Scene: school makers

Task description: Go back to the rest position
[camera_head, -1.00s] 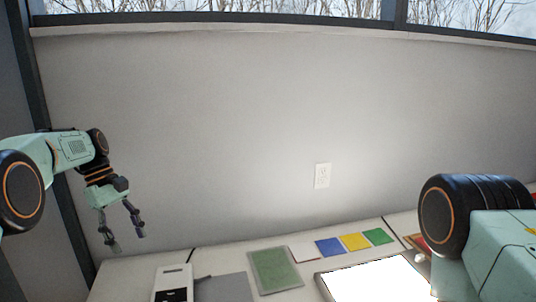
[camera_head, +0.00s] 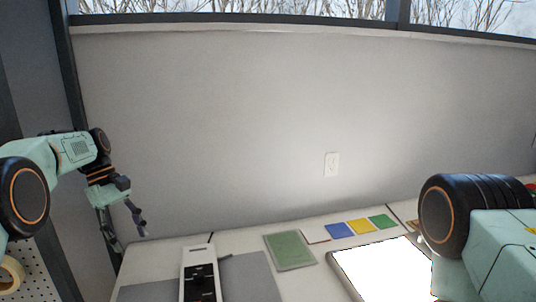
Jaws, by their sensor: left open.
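My left gripper (camera_head: 127,233) is open and empty at the left, pointing down. It hangs in front of the wall and the left end of the table, with its two fingers spread apart. My right arm comes in at the lower right, but its gripper is out of view.
On the white table (camera_head: 240,238) are a black-and-white device (camera_head: 199,278), a grey mat (camera_head: 249,278), a green mat (camera_head: 289,250), blue (camera_head: 339,230), yellow (camera_head: 360,226) and green (camera_head: 382,221) squares, and a bright white panel (camera_head: 385,272). A pegboard with a tape roll (camera_head: 12,277) stands at left.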

